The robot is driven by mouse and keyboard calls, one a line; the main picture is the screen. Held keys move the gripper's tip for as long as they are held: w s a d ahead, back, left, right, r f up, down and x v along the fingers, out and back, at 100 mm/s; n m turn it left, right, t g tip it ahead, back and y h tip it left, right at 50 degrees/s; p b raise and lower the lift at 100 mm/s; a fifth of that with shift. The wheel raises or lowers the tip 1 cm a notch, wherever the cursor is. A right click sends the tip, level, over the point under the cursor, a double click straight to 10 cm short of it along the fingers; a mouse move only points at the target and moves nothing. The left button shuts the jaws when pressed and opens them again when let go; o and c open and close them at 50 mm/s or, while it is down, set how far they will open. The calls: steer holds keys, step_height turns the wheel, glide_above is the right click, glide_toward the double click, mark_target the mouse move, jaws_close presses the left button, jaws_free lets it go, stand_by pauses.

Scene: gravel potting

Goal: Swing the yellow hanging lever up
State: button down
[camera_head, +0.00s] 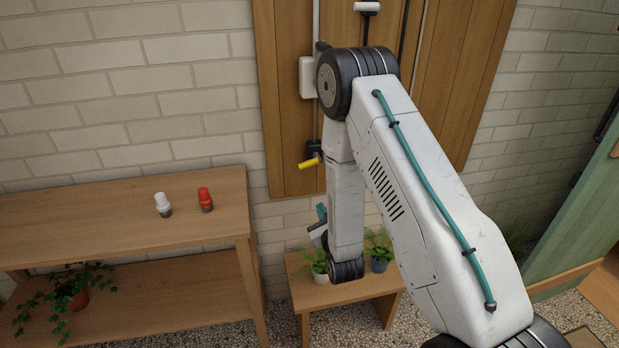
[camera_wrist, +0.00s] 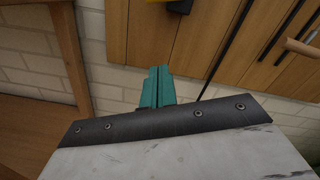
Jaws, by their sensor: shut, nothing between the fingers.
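The yellow lever (camera_head: 309,163) sticks out from a dark mount (camera_head: 314,148) low on the wooden panel. In the head view its yellow end points left and slightly down, just left of my arm. My gripper (camera_head: 321,212) is below the lever, partly hidden behind my arm, with its teal fingers showing. In the wrist view my gripper (camera_wrist: 157,86) has its teal fingers together and empty, apart from anything.
The wooden panel (camera_head: 287,110) hangs on a brick wall, with a white box (camera_head: 307,77) and a white-tipped handle (camera_head: 367,8). A wooden bench (camera_head: 110,215) at left holds white and red pieces. A low stool (camera_head: 345,292) with two potted plants stands below my gripper.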

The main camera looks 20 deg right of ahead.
steer(key=w+r+m, duration=0.1)
steer(key=w+r, duration=0.4)
steer(key=w, duration=0.6)
steer(key=shift+d+r+t, duration=0.15)
steer(key=shift+t, duration=0.15)
steer(key=shift+w+a+r+m, duration=0.1)
steer(key=shift+a+r+m, duration=0.05)
steer(key=shift+r, duration=0.25)
steer(key=shift+w+a+r+m, duration=0.1)
steer(key=shift+r+m, duration=0.05)
steer(key=shift+r, duration=0.25)
